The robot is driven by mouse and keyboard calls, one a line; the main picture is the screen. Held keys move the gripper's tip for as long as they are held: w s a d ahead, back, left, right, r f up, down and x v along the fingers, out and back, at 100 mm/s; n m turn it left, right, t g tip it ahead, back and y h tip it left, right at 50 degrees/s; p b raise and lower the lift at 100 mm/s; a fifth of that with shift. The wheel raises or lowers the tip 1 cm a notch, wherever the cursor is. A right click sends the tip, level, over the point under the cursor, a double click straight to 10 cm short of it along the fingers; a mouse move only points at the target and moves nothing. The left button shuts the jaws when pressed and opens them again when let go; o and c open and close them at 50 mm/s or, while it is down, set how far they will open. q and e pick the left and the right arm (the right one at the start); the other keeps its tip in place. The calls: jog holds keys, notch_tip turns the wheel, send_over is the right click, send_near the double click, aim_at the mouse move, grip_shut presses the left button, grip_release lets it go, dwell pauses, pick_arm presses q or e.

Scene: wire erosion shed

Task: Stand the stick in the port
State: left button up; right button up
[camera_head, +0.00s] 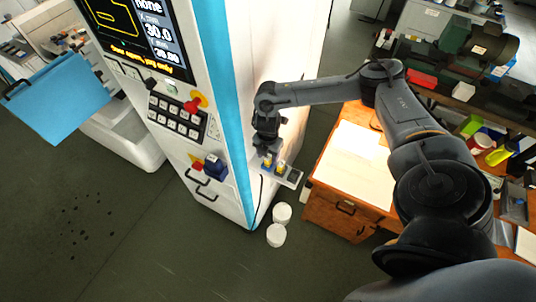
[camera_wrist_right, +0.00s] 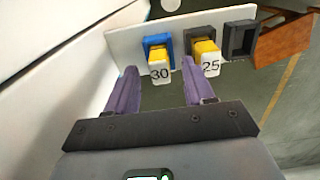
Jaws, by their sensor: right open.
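My right gripper (camera_head: 268,150) is open at a small shelf on the side of the white machine. In the right wrist view, its two fingers (camera_wrist_right: 159,68) point toward a yellow stick with a white end marked 30 (camera_wrist_right: 159,68), which stands in a blue holder (camera_wrist_right: 152,40). The fingers appear to lie either side of it, without visible contact. A second yellow stick marked 25 (camera_wrist_right: 207,56) stands in a dark holder beside it. A blue block (camera_head: 213,167) on the machine's front panel may be the port; its opening is not clear. My left gripper is out of view.
The shelf (camera_wrist_right: 125,42) also bears an empty dark holder (camera_wrist_right: 241,40). The machine's screen (camera_head: 130,25) is above its buttons and a red knob (camera_head: 194,104). A wooden bench (camera_head: 340,190) stands right of the shelf. Two white round objects (camera_head: 282,213) are below.

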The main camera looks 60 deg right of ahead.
aim_at(268, 157)
jog(key=shift+r, duration=0.3)
notch_tip(268, 157, up, 6)
jog(key=shift+r, duration=0.2)
notch_tip(268, 157, up, 6)
jog(key=p, duration=0.2)
jog(key=w+a+f+n+t+y, duration=0.2)
jog(key=a+f, duration=0.1)
jog(key=a, duration=0.9)
jog(key=w+a+f+n+t+y, duration=0.1)
jog(key=w+a+f+t, duration=0.15)
jog(key=a, duration=0.85)
jog(key=s+a+r+m+t+y, duration=0.1)
jog(key=a+r+m+t, duration=0.15)
jog(key=a, duration=0.55)
jog(key=s+a+r+m+t+y, duration=0.1)
jog(key=a+r+m, duration=0.15)
jog(key=a, duration=0.45)
jog(key=s+d+f+m+g+h, duration=0.2)
jog(key=s+d+m, duration=0.4)
jog(key=s+m, duration=0.1)
jog(key=s+d+f+m+g+h, duration=0.2)
jog(key=s+d+m, duration=0.5)
jog(key=shift+s+d+f+h, duration=0.2)
jog(key=shift+s+f+h, duration=0.05)
jog(key=shift+s+h, duration=0.15)
